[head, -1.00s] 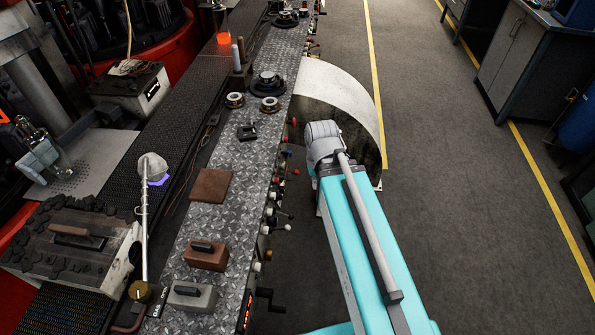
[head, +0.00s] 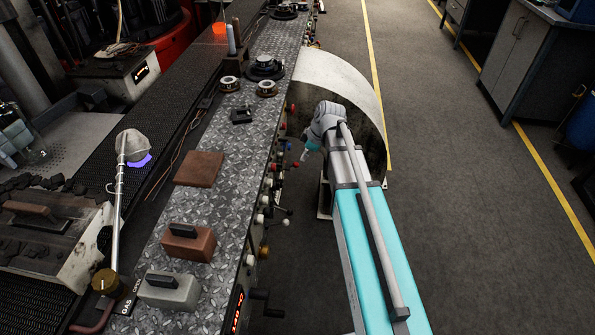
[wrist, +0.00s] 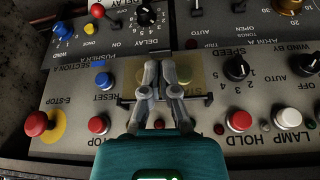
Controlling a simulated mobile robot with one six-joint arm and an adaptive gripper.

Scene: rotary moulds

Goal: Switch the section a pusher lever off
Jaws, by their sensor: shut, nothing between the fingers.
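In the wrist view the control panel appears upside down. A lever with a red ball knob (wrist: 97,11) stands at the upper left, beside the "Pusher A" lettering (wrist: 88,61) and an "ON" mark; it looks like the pusher lever. I cannot tell its exact tilt. My gripper (wrist: 160,78) is shut and empty in front of the panel, to the right of and below that knob in the picture. A black bar (wrist: 205,99) shows behind the fingers. In the head view my gripper (head: 304,155) is beside the machine's right edge, near several small coloured knobs.
A blue knob (wrist: 64,30), a blue button (wrist: 103,80) and a red E-stop (wrist: 37,123) lie left of the fingers. Red and white buttons and black dials (wrist: 236,67) crowd the right. Brown blocks (head: 188,244) lie on the bench top (head: 212,210).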

